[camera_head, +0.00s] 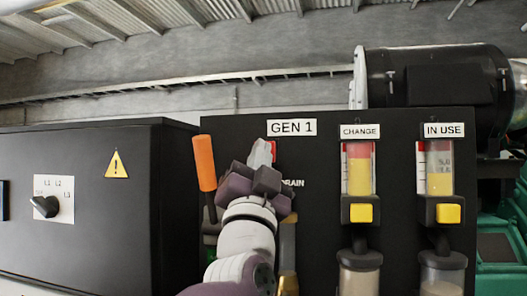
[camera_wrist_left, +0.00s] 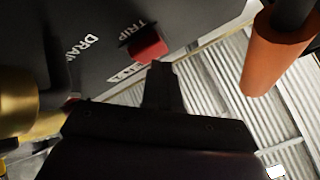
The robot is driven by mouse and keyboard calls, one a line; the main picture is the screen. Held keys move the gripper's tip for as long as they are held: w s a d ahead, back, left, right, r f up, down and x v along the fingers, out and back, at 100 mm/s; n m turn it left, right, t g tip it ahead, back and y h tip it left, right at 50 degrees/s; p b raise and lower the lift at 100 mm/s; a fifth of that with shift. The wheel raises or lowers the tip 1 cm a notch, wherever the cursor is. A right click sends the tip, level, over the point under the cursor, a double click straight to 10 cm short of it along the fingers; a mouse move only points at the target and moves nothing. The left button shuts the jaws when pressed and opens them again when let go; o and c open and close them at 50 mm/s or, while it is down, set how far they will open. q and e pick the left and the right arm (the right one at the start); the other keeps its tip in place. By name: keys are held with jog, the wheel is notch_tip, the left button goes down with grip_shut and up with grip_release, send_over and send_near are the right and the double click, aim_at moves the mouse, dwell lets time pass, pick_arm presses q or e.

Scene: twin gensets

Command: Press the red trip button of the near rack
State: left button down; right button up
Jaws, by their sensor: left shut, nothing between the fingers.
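The near rack is a black panel (camera_head: 315,139) with a GEN 1 label. Its red trip button (camera_wrist_left: 147,43) shows in the left wrist view next to the word TRIP, just beyond my fingertips. In the head view only a red sliver (camera_head: 274,149) of it shows behind my gripper. My left gripper (camera_head: 262,152) is shut and empty, pointing up in front of the panel. In the wrist view its fingers (camera_wrist_left: 161,75) end close below the button; I cannot tell whether they touch it. My right gripper is not in view.
An orange handle (camera_head: 205,163) stands just left of my gripper, also in the wrist view (camera_wrist_left: 275,55). A brass part (camera_wrist_left: 15,105) is by the DRAIN label. Two yellow-buttoned units, CHANGE (camera_head: 361,213) and IN USE (camera_head: 448,213), are to the right. A black cabinet (camera_head: 110,220) is left.

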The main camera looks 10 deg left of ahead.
pick_arm(q)
jog(key=shift+w+f, duration=0.1)
jog(key=shift+w, duration=0.15)
dwell(1.0)
jog(key=shift+s+d+f+b, duration=0.1)
jog(key=shift+s+f+b, duration=0.25)
jog(key=shift+b, duration=0.15)
jog(key=shift+s, duration=0.1)
jog(key=s+b, duration=0.1)
jog(key=s, duration=0.3)
jog(key=shift+s+r+b, duration=0.2)
jog(key=shift+s+b, duration=0.15)
jog(key=shift+w, duration=0.15)
